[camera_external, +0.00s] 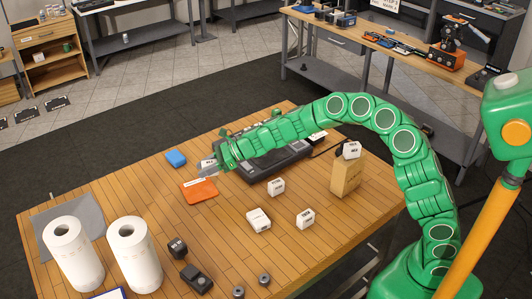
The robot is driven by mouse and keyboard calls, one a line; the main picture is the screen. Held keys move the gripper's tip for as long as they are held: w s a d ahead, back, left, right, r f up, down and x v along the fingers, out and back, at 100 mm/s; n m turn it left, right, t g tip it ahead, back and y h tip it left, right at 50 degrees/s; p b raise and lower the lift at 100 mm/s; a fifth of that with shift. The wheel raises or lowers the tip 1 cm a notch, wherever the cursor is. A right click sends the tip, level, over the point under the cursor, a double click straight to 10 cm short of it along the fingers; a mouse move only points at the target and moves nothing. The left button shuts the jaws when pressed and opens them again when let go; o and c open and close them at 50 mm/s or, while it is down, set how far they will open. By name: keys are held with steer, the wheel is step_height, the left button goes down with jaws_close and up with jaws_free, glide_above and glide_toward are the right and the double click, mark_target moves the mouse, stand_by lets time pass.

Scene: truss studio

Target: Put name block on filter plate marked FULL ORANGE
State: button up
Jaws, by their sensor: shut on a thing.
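My gripper (213,164) reaches over the far left part of the wooden table, with its green arm coming from the right. It is shut on a small pale name block (207,166), partly hidden by the fingers; I cannot read its marking. The orange filter plate (201,194) lies flat just below the gripper in the picture, with a small white label at its upper edge, too small to read. The blue plate (176,158) lies to the left of the gripper. White name blocks (276,187), (259,220) and (305,218) stand on the table to the right.
A black device (275,162) lies under the arm. A brown box (345,179) bears another white block (351,149). Two white paper rolls (134,255) stand front left, near a black block (176,248) and a black object (196,279). Bare wood surrounds the orange plate's front.

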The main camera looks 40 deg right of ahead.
glide_above(194, 190)
steer(key=s, duration=0.1)
steer(key=f, duration=0.3)
steer(key=d+f, duration=0.1)
steer(key=f, duration=0.1)
steer(key=shift+s, duration=0.1)
steer(key=shift+w+a+f, duration=0.45)
steer(key=shift+w+f, duration=0.15)
steer(key=shift+f, duration=1.7)
steer(key=shift+f, duration=0.1)
steer(key=o, duration=1)
steer(key=shift+o, duration=0.2)
steer(key=shift+v, duration=0.8)
steer(key=v, duration=1)
steer(key=shift+s+d+r, duration=0.1)
steer(key=shift+d+r, duration=0.1)
steer(key=shift+d, duration=0.05)
